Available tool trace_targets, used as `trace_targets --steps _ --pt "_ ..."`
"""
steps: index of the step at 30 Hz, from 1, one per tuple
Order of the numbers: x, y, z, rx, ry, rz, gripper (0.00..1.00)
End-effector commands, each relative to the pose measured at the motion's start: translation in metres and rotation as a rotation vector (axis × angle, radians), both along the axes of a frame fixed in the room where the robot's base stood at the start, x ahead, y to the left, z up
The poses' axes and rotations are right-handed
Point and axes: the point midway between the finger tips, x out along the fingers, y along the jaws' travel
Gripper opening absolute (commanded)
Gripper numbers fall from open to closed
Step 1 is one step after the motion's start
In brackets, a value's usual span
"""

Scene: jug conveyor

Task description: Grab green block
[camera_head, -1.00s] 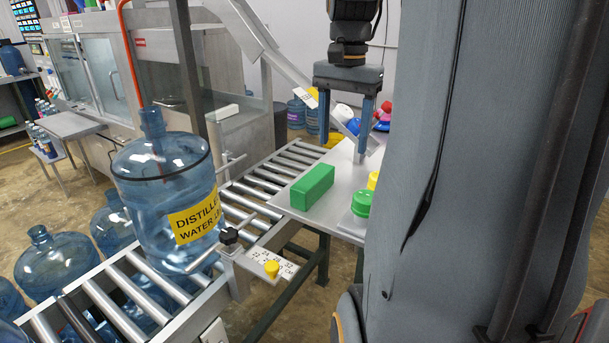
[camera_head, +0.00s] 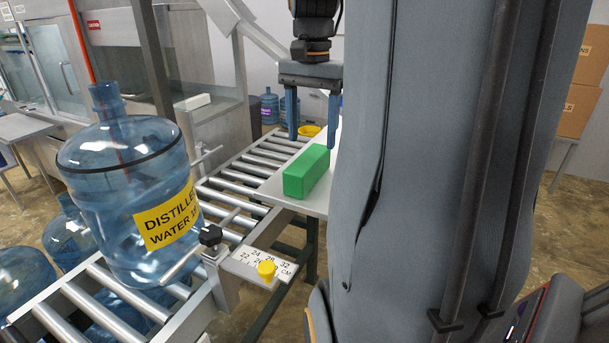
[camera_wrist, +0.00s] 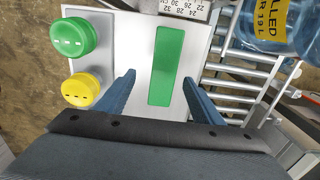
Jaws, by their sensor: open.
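The green block (camera_head: 306,172) is a long rectangular block lying on a pale table (camera_head: 269,186) beside the roller conveyor. In the wrist view the green block (camera_wrist: 167,66) lies ahead of the fingertips, lengthwise, and lines up with the gap between the fingers. My gripper (camera_head: 310,134) points down with its two blue fingers apart and nothing between them. In the head view it appears above and behind the block. In the wrist view my gripper (camera_wrist: 160,82) is open, and neither finger visibly touches the block.
A large water jug (camera_head: 130,190) stands on the roller conveyor (camera_head: 235,178) at left.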

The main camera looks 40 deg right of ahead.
Motion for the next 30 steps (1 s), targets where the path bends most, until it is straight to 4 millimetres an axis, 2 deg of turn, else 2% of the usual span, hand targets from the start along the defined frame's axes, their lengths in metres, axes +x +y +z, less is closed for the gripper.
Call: trace_targets --steps 11,19,28,29,30 --pt "0.003 0.001 -0.036 0.002 0.003 0.001 0.61" --pt "0.008 0.002 -0.071 0.002 0.003 0.0 0.61" --pt "0.008 0.001 -0.077 0.0 0.0 0.0 0.61" --pt "0.008 0.001 -0.077 0.0 0.0 0.0 0.59" --pt "0.008 0.001 -0.077 0.0 0.0 0.0 0.53"
